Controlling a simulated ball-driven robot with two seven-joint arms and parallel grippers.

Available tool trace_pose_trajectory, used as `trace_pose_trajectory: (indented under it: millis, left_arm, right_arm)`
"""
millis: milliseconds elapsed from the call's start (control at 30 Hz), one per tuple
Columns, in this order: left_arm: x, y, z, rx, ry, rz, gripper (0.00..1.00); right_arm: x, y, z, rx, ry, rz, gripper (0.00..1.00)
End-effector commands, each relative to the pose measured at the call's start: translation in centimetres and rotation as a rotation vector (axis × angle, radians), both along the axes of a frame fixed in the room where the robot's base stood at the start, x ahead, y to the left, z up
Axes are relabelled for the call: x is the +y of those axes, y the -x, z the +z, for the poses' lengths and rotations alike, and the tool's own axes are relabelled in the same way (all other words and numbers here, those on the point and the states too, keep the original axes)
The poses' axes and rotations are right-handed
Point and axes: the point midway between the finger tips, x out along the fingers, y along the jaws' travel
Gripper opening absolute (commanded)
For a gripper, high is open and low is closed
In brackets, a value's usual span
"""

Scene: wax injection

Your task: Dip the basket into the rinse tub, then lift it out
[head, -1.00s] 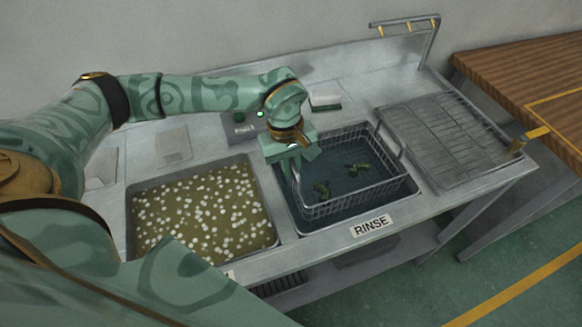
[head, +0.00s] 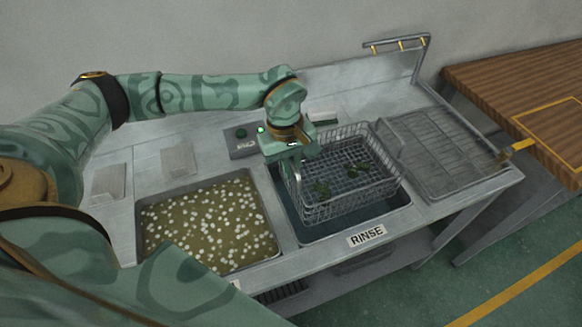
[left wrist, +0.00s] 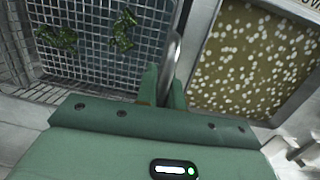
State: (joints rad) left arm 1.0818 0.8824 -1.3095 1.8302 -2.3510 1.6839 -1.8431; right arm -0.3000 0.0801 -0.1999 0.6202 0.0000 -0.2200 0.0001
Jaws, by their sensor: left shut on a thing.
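The wire basket (head: 350,205) hangs over the rinse tub (head: 398,218), raised so that its mesh floor shows above the dark water. Several small dark green pieces (head: 357,168) lie in it; they also show in the left wrist view (left wrist: 122,32). My left gripper (head: 292,168) is shut on the basket's left handle, a metal loop (left wrist: 171,58) between the fingers in the left wrist view. Whether the basket's underside touches the water is hard to tell. My right gripper is not in view.
A tub of murky liquid with white floating bits (head: 205,225) lies left of the rinse tub. A wire drain rack (head: 440,155) is at the right, with a bent metal rail (head: 425,50) behind. A wooden table (head: 520,80) stands further right.

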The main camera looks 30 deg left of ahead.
Motion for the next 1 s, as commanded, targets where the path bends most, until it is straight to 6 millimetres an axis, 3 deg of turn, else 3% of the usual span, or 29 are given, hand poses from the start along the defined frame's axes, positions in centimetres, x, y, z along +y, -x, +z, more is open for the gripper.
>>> trace_pose_trajectory:
  millis: [1000]
  left_arm:
    - [0.0, -0.1, 5.9, -0.003, 0.003, -0.001, 0.00]
  right_arm:
    - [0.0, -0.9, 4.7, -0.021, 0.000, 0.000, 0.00]
